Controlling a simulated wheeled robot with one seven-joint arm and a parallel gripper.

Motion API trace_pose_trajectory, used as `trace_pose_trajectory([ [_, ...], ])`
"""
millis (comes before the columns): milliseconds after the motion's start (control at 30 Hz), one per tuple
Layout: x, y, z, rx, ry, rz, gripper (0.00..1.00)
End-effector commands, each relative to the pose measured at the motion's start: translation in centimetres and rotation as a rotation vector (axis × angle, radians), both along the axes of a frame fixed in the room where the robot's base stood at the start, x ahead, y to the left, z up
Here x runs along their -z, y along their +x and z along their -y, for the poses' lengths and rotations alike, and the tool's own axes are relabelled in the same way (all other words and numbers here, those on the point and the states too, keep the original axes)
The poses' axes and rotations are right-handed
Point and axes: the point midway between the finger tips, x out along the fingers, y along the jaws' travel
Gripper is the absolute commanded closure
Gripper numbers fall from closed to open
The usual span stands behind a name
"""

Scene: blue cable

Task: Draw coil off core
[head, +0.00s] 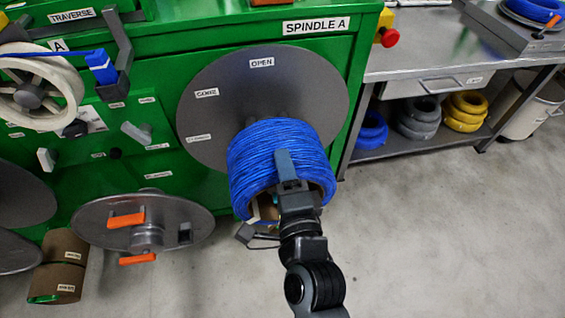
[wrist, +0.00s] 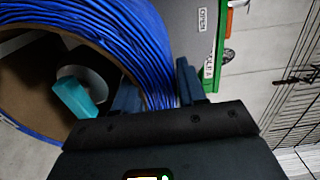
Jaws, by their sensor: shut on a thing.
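The blue cable coil (head: 262,155) sits in front of the grey disc (head: 225,85) labelled SPINDLE A on the green machine. In the wrist view the coil (wrist: 118,28) curves around a brown core (wrist: 28,80), with a grey-white shaft end and a teal piece (wrist: 75,98) inside its opening. My gripper (head: 285,165) is at the coil's near side in the head view. In the wrist view my gripper (wrist: 158,88) has one finger inside the coil's opening and one outside, shut on the coil's wall. How far the coil sits along the core is hidden in the head view.
A grey flange with orange handles (head: 140,222) is at the lower left. The floor (head: 440,240) at the right is clear.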

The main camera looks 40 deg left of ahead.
Motion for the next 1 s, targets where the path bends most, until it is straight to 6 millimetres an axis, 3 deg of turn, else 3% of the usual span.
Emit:
trace_pose_trajectory([
  [1000, -0.3, -2.9, 3.5, 0.003, 0.006, 0.004, 1.0],
])
